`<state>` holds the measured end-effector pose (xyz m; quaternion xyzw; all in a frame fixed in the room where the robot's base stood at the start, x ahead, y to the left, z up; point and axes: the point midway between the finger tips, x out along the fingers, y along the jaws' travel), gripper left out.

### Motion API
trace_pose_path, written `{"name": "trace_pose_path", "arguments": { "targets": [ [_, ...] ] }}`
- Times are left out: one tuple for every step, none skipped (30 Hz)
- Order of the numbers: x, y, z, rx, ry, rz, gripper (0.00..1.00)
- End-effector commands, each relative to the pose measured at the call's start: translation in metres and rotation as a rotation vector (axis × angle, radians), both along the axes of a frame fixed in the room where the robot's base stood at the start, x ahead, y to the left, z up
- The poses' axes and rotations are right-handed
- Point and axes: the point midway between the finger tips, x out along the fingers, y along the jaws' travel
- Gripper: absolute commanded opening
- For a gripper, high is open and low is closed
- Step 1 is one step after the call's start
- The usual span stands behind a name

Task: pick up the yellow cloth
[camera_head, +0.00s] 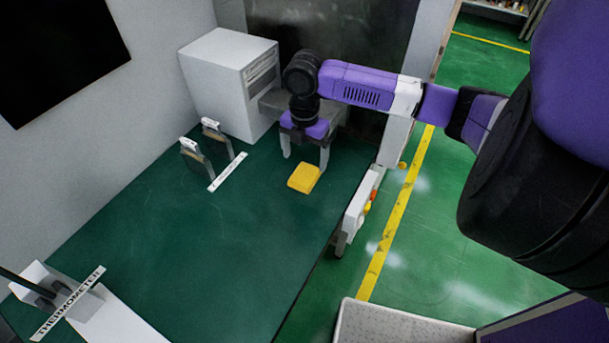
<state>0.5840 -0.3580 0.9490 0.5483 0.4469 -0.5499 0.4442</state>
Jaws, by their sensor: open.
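The yellow cloth (304,178) lies as a small folded-looking block on the green table, right of the middle of the picture. My gripper (305,162) points down just behind and above the cloth. Its two pale fingers are spread apart, one to the left of the cloth and one near its right far edge. Nothing shows between the fingers apart from table and the cloth's far side. I cannot tell whether the fingers touch the cloth or the table.
A white box-shaped unit (222,75) stands behind left of my gripper. Two small upright holders (203,150) with a white label strip stand left. A thermometer stand (75,305) is at the front left. The green table (200,250) is clear in front of the cloth.

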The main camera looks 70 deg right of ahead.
Motion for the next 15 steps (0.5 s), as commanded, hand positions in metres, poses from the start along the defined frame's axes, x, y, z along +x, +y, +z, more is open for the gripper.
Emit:
{"name": "trace_pose_path", "arguments": {
  "targets": [
    [0.0, 0.0, -0.005, 0.001, 0.001, -0.002, 0.89],
    [0.0, 0.0, -0.007, 0.0, 0.0, -0.002, 0.89],
    [0.0, 0.0, -0.011, 0.0, 0.0, -0.002, 0.89],
    [-0.001, 0.001, -0.013, 0.0, 0.0, -0.002, 0.89],
    [-0.001, 0.001, -0.016, 0.001, 0.0, -0.003, 0.89],
    [-0.001, 0.002, -0.021, 0.001, -0.001, -0.003, 0.89],
    [-0.002, 0.003, -0.025, 0.001, 0.0, -0.003, 0.89],
    [-0.002, 0.003, -0.029, 0.002, 0.0, -0.003, 0.89],
    [-0.003, 0.004, -0.035, 0.002, -0.001, -0.002, 0.89],
    [-0.003, 0.004, -0.04, 0.001, 0.0, -0.002, 0.89],
    [-0.003, 0.003, -0.045, 0.0, -0.001, -0.002, 0.89],
    [-0.002, 0.004, -0.05, 0.001, -0.002, -0.002, 0.89],
    [-0.002, 0.004, -0.053, 0.001, -0.002, -0.002, 0.89],
    [-0.002, 0.004, -0.056, 0.001, -0.001, -0.002, 0.89],
    [-0.002, 0.004, -0.058, 0.0, -0.002, -0.002, 0.89]
  ]
}}
